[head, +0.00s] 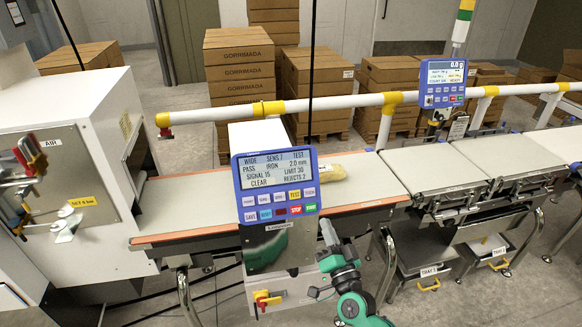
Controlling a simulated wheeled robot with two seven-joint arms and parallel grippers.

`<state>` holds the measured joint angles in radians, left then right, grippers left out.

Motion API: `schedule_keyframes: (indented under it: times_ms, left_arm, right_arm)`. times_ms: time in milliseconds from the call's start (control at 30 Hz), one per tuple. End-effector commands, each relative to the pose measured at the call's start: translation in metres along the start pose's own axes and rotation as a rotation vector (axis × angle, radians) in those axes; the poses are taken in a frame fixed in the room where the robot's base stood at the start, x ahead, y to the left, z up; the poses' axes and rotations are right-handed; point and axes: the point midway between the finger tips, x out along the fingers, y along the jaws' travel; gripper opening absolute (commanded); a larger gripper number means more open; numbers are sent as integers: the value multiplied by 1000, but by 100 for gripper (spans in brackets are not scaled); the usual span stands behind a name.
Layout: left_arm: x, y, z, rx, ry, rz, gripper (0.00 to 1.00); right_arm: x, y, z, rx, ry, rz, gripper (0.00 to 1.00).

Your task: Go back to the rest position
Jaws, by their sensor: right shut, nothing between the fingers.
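My right gripper (327,232) is at the lower middle, on the green and grey arm that comes up from the bottom edge. Its fingers are shut with nothing between them. They point up, just right of and below the blue control panel (276,182), in front of the belt's near edge. I cannot tell whether they touch anything. My left gripper is not clearly in view.
The belt (188,203) runs left to right. A yellowish pack (331,173) lies on it, partly hidden by the panel. A white rail (350,101) crosses behind. A second display (443,82) stands right. Stacked cartons (240,75) fill the back.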

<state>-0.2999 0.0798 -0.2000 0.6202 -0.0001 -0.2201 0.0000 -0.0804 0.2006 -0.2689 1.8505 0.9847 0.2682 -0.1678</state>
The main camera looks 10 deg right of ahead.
Motion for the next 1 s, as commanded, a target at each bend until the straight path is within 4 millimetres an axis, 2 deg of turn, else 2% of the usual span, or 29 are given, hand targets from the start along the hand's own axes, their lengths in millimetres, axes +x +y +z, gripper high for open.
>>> schedule_keyframes:
  times_ms: [67, 167, 267, 367, 467, 567, 600, 767, 867, 900, 967, 1000]
  left_arm:
    - [0, 0, 0, 0, 0, 0, 100]
    - [2, 0, 0, 0, 0, 0, 100]
    - [6, 0, 1, 0, 0, 0, 100]
    - [11, 0, 1, 0, 0, 0, 100]
    - [15, 0, 1, 0, 0, 0, 100]
    - [20, 0, 2, 0, 0, 0, 100]
    - [21, 0, 2, 0, 0, 0, 100]
    - [28, 0, 3, 0, 0, 0, 100]
    - [32, 1, 3, 0, 0, 0, 100]
    - [33, 1, 3, 0, 0, 0, 100]
    - [36, 1, 3, 0, 0, 0, 100]
    - [37, 1, 4, 0, 0, 0, 100]
  right_arm:
    - [-1, 2, 2, -3, -4, 2, 0]
    - [-7, 16, 20, -25, -40, 23, 0]
    - [-23, 48, 58, -77, -123, 67, 0]
    - [-53, 91, 109, -147, -246, 127, 0]
    - [-92, 134, 161, -215, -384, 186, 0]
    - [-139, 174, 208, -277, -523, 241, 0]
    - [-160, 189, 225, -300, -580, 262, 0]
    - [-254, 241, 286, -379, -810, 340, 0]
    - [-320, 269, 316, -422, -958, 385, 0]
    - [-347, 278, 326, -437, -1017, 401, 0]
    - [-390, 291, 340, -460, -1107, 425, 0]
    - [-419, 298, 348, -473, -1169, 440, 0]
